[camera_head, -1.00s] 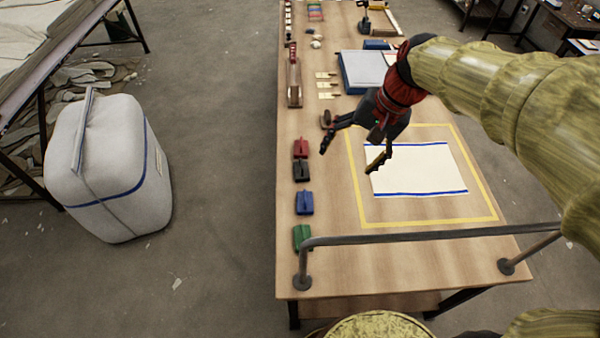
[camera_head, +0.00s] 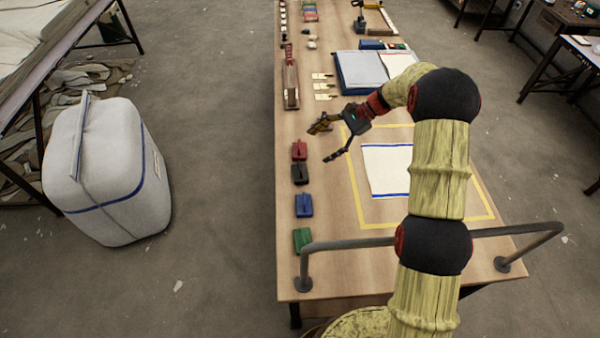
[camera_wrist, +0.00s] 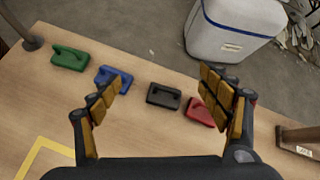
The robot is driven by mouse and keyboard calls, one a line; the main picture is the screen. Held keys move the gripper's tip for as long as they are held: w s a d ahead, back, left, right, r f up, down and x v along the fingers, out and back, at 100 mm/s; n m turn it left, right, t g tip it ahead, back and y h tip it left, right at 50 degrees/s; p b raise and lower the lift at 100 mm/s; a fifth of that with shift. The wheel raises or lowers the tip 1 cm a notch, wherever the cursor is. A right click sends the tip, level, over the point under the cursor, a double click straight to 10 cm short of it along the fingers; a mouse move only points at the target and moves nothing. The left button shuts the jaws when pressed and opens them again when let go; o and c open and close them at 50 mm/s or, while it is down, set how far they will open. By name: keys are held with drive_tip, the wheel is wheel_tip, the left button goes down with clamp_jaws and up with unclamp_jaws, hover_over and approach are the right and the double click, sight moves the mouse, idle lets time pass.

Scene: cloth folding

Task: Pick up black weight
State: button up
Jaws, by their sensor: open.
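The black weight (camera_head: 300,174) is a small dark block with a handle on the table's left edge, between the red weight (camera_head: 299,151) and the blue weight (camera_head: 304,205). My gripper (camera_head: 322,141) is open and empty, above the table to the right of the red and black weights. In the wrist view the black weight (camera_wrist: 164,96) lies beyond the fingers and shows between the two fingertips (camera_wrist: 166,88). One finger overlaps part of the blue weight (camera_wrist: 115,78), and the other is close to the red weight (camera_wrist: 200,112).
The green weight (camera_head: 302,240) lies nearest the front of the row. A white cloth with blue stripes (camera_head: 385,170) lies inside a yellow taped outline (camera_head: 359,200). A grey rail (camera_head: 340,243) crosses the table's front. A large white bin (camera_head: 105,170) stands on the floor at left.

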drive_tip(key=w+f+m+y, duration=0.1)
drive_tip(key=f, duration=0.3)
drive_tip(key=w+f+m+y, duration=0.1)
drive_tip(key=f, duration=0.4)
drive_tip(key=w+f+m+y+p, duration=0.1)
drive_tip(key=f+m, duration=0.1)
drive_tip(key=f, duration=0.3)
drive_tip(key=shift+w+d+f, duration=0.1)
drive_tip(key=shift+w+f, duration=0.15)
drive_tip(key=shift+w, duration=0.15)
drive_tip(key=shift+a+f+y, duration=0.3)
drive_tip(key=shift+a+f, duration=0.1)
drive_tip(key=shift+a, duration=0.1)
drive_tip(key=x, duration=0.6)
drive_tip(key=shift+s+a, duration=0.1)
drive_tip(key=shift+a, duration=0.3)
drive_tip(key=shift+c, duration=0.4)
drive_tip(key=c, duration=1.8)
